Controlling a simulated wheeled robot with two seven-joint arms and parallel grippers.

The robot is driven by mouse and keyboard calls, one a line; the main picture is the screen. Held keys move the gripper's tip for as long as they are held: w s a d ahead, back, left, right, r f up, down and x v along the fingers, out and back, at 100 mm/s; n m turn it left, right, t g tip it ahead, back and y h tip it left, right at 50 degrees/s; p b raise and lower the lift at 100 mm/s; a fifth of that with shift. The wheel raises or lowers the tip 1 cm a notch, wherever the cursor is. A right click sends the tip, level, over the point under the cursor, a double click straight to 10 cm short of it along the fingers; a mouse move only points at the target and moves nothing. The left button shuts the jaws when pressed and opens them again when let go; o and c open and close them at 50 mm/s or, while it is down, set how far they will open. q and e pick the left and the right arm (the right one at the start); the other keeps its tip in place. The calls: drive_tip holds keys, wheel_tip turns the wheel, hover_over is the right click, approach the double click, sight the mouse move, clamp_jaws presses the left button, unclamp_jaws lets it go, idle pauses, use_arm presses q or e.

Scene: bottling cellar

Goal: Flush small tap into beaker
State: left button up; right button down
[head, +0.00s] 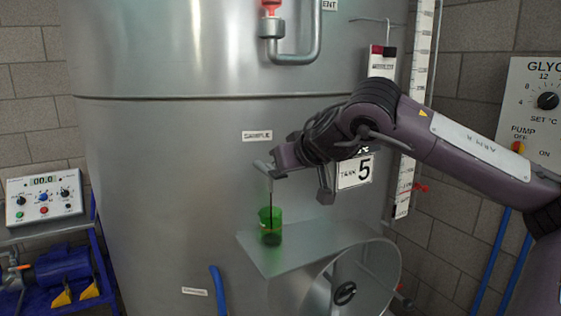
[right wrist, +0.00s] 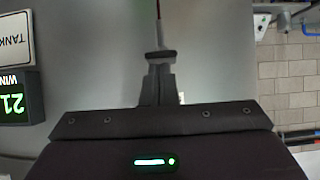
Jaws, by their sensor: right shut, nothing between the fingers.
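The small sample tap (head: 264,166) sticks out of the steel tank below the SAMPLE label (head: 257,136). A thin dark red stream (head: 270,203) runs down from it into a green see-through beaker (head: 270,238), which has dark liquid at its bottom. The beaker stands upright on a grey shelf (head: 312,245) fixed to the tank. My right gripper (head: 279,164) is at the tap, its fingers shut with nothing between them. In the right wrist view its fingertips (right wrist: 158,72) are together just by the tap; I cannot tell if they touch it. My left gripper is not in view.
A round manway with a dark hand knob (head: 345,293) lies below the shelf. A blue hose (head: 217,288) hangs at the tank's lower front. A control box (head: 44,197) stands at the left, a GLYCOL panel (head: 540,100) at the right. The shelf right of the beaker is clear.

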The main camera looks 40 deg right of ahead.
use_arm(q)
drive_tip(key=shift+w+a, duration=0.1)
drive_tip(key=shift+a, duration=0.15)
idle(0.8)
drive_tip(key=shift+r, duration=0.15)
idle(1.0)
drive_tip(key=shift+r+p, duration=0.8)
drive_tip(key=shift+p, duration=0.15)
